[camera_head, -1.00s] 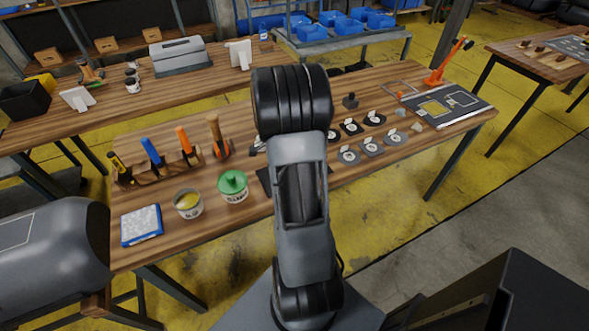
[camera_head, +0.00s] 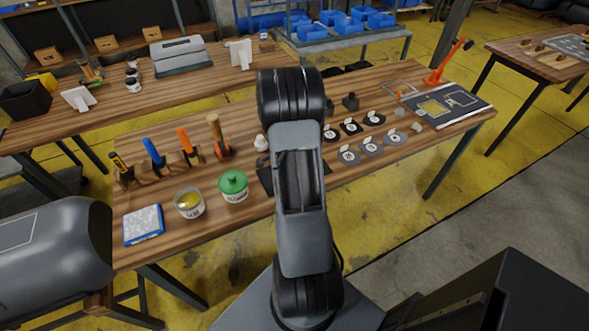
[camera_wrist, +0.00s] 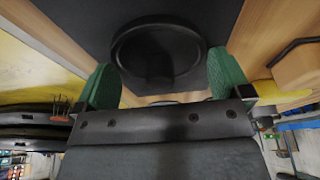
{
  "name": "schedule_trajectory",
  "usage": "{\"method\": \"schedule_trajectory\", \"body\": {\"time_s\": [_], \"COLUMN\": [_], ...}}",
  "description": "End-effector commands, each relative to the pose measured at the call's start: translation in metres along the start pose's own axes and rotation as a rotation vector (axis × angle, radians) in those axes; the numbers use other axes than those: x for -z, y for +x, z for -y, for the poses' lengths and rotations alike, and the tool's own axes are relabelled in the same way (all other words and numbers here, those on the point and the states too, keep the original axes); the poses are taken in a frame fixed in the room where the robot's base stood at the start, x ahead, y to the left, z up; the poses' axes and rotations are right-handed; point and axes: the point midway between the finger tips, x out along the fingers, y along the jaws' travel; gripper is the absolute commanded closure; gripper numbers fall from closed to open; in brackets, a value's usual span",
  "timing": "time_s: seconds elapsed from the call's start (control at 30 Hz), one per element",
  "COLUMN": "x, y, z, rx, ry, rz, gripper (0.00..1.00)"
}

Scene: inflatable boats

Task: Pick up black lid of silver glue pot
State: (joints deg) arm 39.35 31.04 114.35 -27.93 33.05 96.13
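In the wrist view my gripper (camera_wrist: 163,70) has two green fingers spread wide apart with nothing held between them. Beyond and between the fingers is a round black disc with a raised rim (camera_wrist: 157,27), against a dark flat surface. It looks like a lid, but I cannot tell whether it sits on a silver pot. In the head view my arm hides the gripper and the middle of the near table. No silver glue pot or black lid can be made out there.
A dark mat (camera_head: 265,178) shows beside my arm. Black-and-white pieces lie right.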

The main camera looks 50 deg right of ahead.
Motion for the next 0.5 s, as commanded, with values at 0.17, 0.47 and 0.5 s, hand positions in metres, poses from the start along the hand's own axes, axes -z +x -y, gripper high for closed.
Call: {"method": "schedule_trajectory", "body": {"time_s": [0.17,0.47,0.5], "x": [-0.0001,0.0002,0.0005], "y": [-0.0002,-0.0011,-0.0021], "z": [-0.0001,0.0001,0.0002], "rx": [0.0,0.0,0.001], "ry": [0.0,0.0,0.0], "rz": [0.0,0.0,0.0], "gripper": [0.24,0.27,0.27]}}
